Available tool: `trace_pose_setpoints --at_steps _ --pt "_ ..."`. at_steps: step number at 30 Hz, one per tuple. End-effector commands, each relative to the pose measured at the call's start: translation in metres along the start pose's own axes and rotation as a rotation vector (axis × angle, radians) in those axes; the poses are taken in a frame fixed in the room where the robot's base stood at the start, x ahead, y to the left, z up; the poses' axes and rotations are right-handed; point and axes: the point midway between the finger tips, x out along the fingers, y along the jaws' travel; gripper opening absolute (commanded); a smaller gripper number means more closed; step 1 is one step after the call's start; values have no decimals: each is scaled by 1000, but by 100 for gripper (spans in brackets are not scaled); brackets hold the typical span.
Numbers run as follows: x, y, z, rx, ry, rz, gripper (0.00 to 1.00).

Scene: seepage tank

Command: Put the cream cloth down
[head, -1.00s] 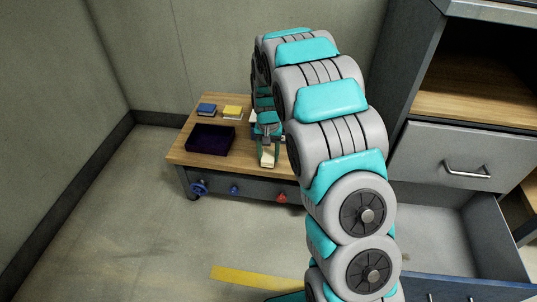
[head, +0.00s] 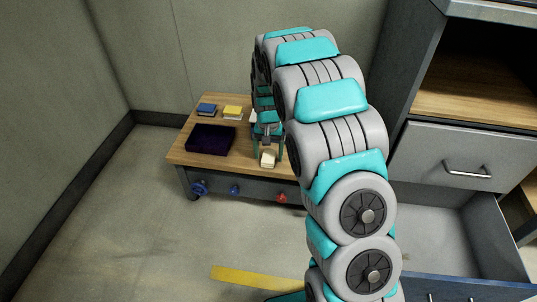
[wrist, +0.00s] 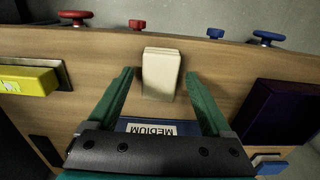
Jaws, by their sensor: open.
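The cream cloth (wrist: 161,73) is a small folded block lying on the wooden table top near its front edge. It also shows in the head view (head: 267,159), just below my gripper. My gripper (wrist: 160,85) is open in the wrist view, with one green finger on each side of the cloth and a gap between each finger and the cloth. In the head view my gripper (head: 267,148) is partly hidden by my own arm.
The low wooden table (head: 180,153) also bears a dark purple tray (head: 210,139), a blue block (head: 207,110) and a yellow block (head: 232,112). Blue and red knobs, including a red one (head: 282,197), line its front. An open drawer (head: 455,240) stands right.

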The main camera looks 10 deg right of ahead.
Motion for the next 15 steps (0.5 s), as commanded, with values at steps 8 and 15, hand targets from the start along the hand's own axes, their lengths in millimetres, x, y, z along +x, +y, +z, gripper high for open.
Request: trace_pose_setpoints --at_steps 8,15 --pt "-51 0 -1 1 5 -2 84" --pt "-96 0 -1 0 4 -1 84"
